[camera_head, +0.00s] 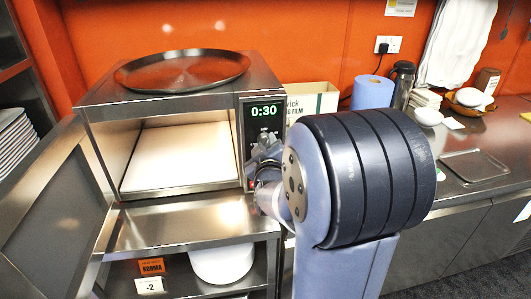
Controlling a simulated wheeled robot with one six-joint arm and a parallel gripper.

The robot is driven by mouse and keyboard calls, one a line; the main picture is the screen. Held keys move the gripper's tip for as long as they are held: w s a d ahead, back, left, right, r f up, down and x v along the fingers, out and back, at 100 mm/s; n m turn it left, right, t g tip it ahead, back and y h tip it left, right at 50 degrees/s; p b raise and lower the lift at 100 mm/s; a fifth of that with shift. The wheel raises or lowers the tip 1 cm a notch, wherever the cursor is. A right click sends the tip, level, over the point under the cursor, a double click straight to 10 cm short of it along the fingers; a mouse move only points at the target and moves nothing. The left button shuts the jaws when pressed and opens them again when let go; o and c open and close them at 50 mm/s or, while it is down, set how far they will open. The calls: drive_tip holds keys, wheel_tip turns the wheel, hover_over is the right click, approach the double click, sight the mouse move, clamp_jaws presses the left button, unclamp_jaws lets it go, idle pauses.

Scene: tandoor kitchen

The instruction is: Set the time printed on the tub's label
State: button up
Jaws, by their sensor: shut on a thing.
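The steel microwave (180,198) stands at left with its door (48,215) swung open. Its lit cavity looks empty. The display (264,111) on the dark control panel reads 0:30 in green. My gripper (264,160) is at the lower part of this panel, shut on what seems to be its knob, which the gripper hides. A white tub (221,263) sits on the shelf below; I see no readable label on it. An orange tag (151,266) reading KORMA and a white tag (149,285) ending in "-2" show left of it.
A round dark tray (183,70) lies on top of the microwave. A carton (313,101), a blue roll (372,92) and a flask (399,84) stand behind my arm. The right counter holds a flat metal tray (473,166), with bare steel around it.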

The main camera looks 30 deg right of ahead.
drive_tip(key=m+b, duration=0.1)
drive_tip(key=b, duration=0.1)
drive_tip(key=m+b, duration=0.1)
drive_tip(key=m, duration=0.1)
drive_tip(key=shift+f+m+b, duration=0.25)
drive_tip(key=shift+m+b, duration=0.05)
drive_tip(key=shift+b, duration=0.1)
drive_tip(key=m+b, duration=0.3)
drive_tip(key=b, duration=0.1)
drive_tip(key=shift+d+y, duration=0.1)
drive_tip(key=shift+y, duration=0.3)
drive_tip(key=m+b, duration=0.3)
drive_tip(key=b, duration=0.3)
drive_tip(key=shift+r+y, duration=0.1)
drive_tip(key=shift+y, duration=0.2)
drive_tip(key=m+b, duration=0.2)
drive_tip(key=b, duration=0.3)
drive_tip(key=shift+m+g, duration=0.3)
drive_tip(key=shift+y+b, duration=0.3)
drive_tip(key=shift+b, duration=0.2)
drive_tip(key=m+b, duration=0.2)
drive_tip(key=shift+d+m+b, duration=0.1)
drive_tip(key=shift+m+b, duration=0.2)
drive_tip(key=shift+b, duration=0.1)
drive_tip(key=shift+r+m+y+b, duration=0.2)
drive_tip(key=shift+m+y+b, duration=0.35)
drive_tip(key=shift+m, duration=1.15)
drive_tip(key=shift+r, duration=0.1)
